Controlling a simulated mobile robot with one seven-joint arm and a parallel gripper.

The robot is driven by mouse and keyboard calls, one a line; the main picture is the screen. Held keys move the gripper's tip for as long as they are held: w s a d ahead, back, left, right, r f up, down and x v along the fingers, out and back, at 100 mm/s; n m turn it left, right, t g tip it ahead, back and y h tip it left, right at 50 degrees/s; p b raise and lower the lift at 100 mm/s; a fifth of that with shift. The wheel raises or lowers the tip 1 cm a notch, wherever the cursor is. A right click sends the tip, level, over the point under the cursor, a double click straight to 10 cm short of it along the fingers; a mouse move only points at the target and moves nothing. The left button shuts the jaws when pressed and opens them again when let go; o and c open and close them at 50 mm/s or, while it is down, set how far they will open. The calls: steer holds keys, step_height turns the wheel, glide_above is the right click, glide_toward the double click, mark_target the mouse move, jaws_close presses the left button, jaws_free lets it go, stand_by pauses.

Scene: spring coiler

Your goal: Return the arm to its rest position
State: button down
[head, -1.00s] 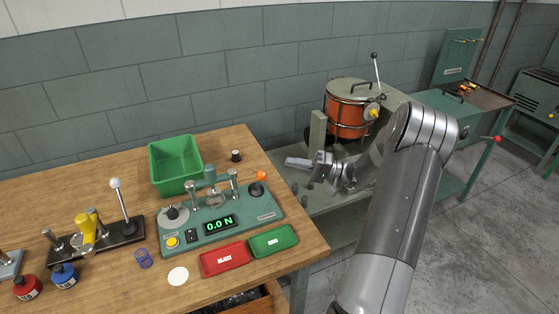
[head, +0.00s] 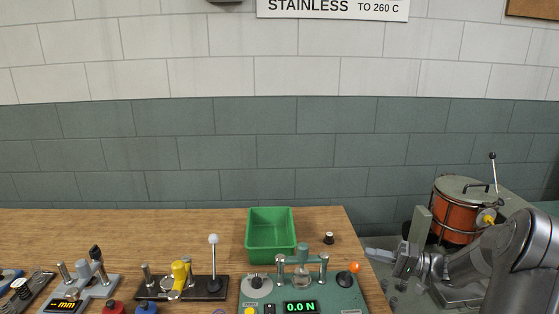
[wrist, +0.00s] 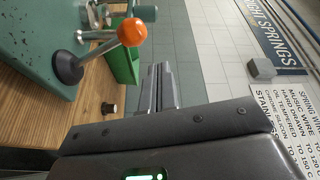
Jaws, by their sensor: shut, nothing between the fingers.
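My gripper (head: 376,254) is at the right of the head view, just off the right edge of the wooden bench (head: 180,222). The arm reaches in from the lower right, bent at the elbow. In the wrist view the two fingers (wrist: 158,88) lie together with nothing between them. The green spring tester (wrist: 35,45) with its orange-knobbed lever (wrist: 131,33) is to the left of the fingers there. The tester also shows at the bottom of the head view (head: 343,300), reading 0.0 N.
A green bin (head: 270,256) and a small black knob-like piece (head: 329,238) stand on the bench. A lever fixture (head: 213,285) is left of the bin. An orange drum (head: 458,218) with a lid and handle stands behind my arm. The wall behind is bare below the sign.

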steer(key=s+a+r+n+g+h, duration=0.1)
steer(key=s+a+r+g+h, duration=0.25)
steer(key=s+a, duration=0.35)
steer(key=s+a+r+n+g+h, duration=0.1)
steer(key=s+a+r+g+h, duration=0.15)
steer(key=s+a+h, duration=0.45)
steer(key=s+r+t+h, duration=0.2)
steer(key=s+h, duration=0.1)
steer(key=s, duration=0.4)
steer(key=s+r+t+h, duration=0.2)
steer(key=s+h, duration=0.1)
steer(key=s, duration=0.5)
steer(key=shift+s+a+m+t+h, duration=0.2)
steer(key=shift+s+m+t+h, duration=0.05)
steer(key=shift+m+t+h, duration=0.1)
stand_by(1.5)
